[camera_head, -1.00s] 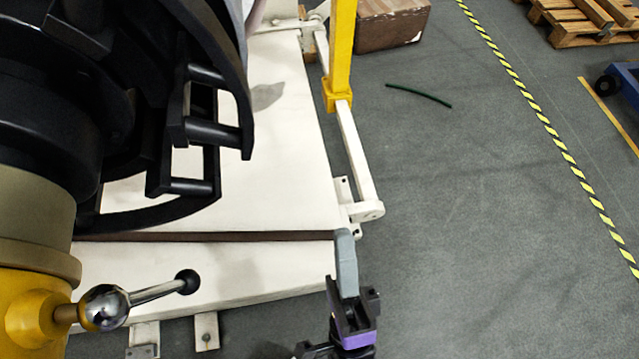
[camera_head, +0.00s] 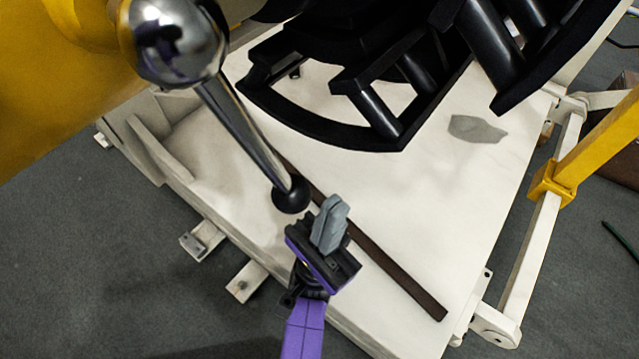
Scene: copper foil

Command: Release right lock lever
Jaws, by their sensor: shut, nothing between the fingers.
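My gripper (camera_head: 331,222), with grey fingers on a black and purple body, is shut and empty. In the picture it is just right of and below the black knob. I cannot tell whether it touches the knob.
A black machine frame with bars (camera_head: 375,110) hangs over the white base plate (camera_head: 420,215). A dark strip (camera_head: 395,275) crosses the plate. A yellow and white rail (camera_head: 545,215) stands at the right. Grey floor (camera_head: 90,270) is clear at the lower left.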

